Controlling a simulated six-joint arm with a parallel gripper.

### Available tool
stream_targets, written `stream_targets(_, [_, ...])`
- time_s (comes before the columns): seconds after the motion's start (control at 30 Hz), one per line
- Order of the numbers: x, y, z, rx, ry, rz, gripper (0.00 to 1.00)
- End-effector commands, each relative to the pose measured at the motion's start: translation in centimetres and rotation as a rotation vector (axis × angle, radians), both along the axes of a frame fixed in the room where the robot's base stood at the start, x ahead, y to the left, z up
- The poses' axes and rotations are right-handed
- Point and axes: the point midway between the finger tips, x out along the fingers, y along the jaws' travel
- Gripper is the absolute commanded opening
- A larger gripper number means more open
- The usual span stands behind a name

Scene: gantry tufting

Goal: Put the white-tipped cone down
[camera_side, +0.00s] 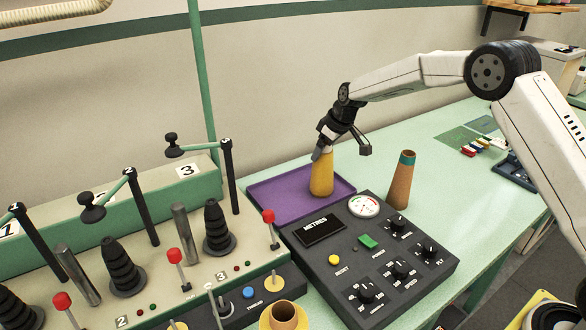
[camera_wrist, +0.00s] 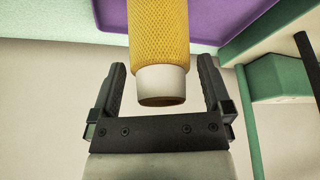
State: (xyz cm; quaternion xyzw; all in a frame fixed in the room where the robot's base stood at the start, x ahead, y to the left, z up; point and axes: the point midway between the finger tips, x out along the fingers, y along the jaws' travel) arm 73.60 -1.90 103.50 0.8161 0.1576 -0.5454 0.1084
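The white-tipped cone (camera_side: 321,176) has yellow yarn and stands upright, apparently on the purple tray (camera_side: 270,204). In the wrist view the cone (camera_wrist: 160,38) shows its bare white tip facing my gripper. My gripper (camera_side: 341,154) is at the cone's top, with its fingers spread apart. In the wrist view the fingers (camera_wrist: 162,66) lie on either side of the cone, with a visible gap at each side. In the side view the cone's tip is partly hidden by the near finger.
A brown cone with a teal tip (camera_side: 400,180) stands right of the tray. A dark control panel (camera_side: 372,245) with knobs and a gauge lies in front of it. A green-grey machine (camera_side: 150,265) with posts and red-knobbed levers fills the left. Bare green table (camera_side: 440,170) lies to the right.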

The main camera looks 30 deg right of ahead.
Motion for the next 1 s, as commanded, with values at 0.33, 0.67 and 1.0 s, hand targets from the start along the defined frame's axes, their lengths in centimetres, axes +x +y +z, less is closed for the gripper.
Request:
stream_targets(0.33, [-0.4,-0.2,1.6,0.000,-0.001,0.000,1.00])
stream_targets(0.67, [-2.0,-0.9,5.8,-0.001,-0.003,-0.001,1.00])
stream_targets(1.0, [-3.8,-1.5,10.1,0.000,-0.001,-0.001,1.00])
